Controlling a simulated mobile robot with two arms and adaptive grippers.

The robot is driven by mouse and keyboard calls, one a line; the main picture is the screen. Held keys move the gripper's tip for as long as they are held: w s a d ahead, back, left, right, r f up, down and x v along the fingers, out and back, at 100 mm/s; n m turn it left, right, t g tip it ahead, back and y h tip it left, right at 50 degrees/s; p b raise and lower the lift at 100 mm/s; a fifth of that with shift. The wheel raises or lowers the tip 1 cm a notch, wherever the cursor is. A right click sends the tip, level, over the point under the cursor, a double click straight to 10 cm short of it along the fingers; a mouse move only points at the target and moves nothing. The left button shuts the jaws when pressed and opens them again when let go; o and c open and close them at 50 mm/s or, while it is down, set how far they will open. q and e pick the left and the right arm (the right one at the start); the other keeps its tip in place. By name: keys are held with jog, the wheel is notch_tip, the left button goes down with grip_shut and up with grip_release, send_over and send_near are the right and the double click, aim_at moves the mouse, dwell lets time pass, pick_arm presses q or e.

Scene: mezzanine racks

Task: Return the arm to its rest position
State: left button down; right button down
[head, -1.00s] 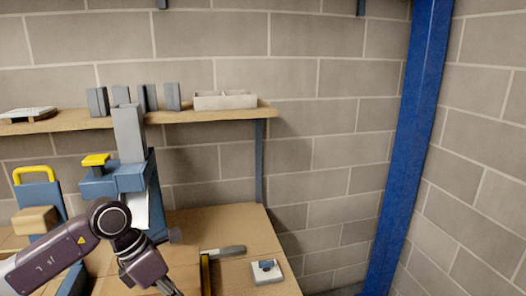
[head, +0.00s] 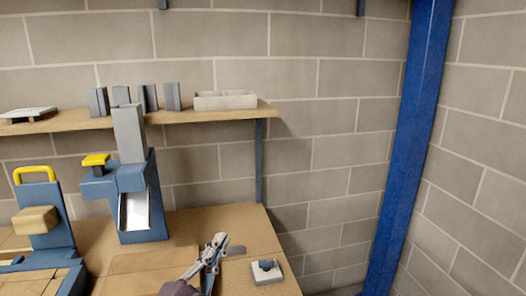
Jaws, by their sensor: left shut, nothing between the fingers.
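My left gripper (head: 217,247) shows at the bottom middle of the head view, over the wooden bench (head: 248,232). Its grey linked fingers point up and away, and they are shut with nothing between them. Only a bit of the dark purple wrist shows at the bottom edge. My right gripper is not in view.
A blue machine with a grey column (head: 130,130) stands left of the gripper. Further left is a blue device with a yellow handle (head: 35,170). A shelf (head: 185,116) and blue post (head: 405,140) are behind.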

pick_arm(q)
jog(key=s+a+f+n+g+y, duration=0.2)
jog(key=s+a+f+n+g, duration=0.1)
jog(key=f, duration=0.4)
jog(key=s+a+f+n+g+y, duration=0.2)
jog(key=s+a+f+n+y, duration=0.15)
jog(key=f, duration=0.35)
jog(key=s+a+f+n+g+y, duration=0.2)
jog(key=s+a+f+n+g, duration=0.15)
jog(key=f, duration=0.45)
jog(key=s+a+f+n+g, duration=0.15)
jog(key=s+f+g, duration=0.35)
jog(key=s, duration=0.5)
jog(key=s+d+f+n+g, duration=0.1)
jog(key=s+f+n+g, duration=0.15)
jog(key=s+f, duration=0.6)
notch_tip(320, 180, down, 26)
jog(key=s+r+m+g+b, duration=0.1)
jog(key=s+b, duration=0.2)
jog(key=s+a+f+g+b, duration=0.1)
jog(key=s+a+f+b, duration=0.2)
jog(key=s+f, duration=1.4)
notch_tip(320, 180, down, 4)
jog(key=shift+s+a+g+h, duration=0.15)
jog(key=shift+a+g+h, duration=0.15)
jog(key=shift+h, duration=0.05)
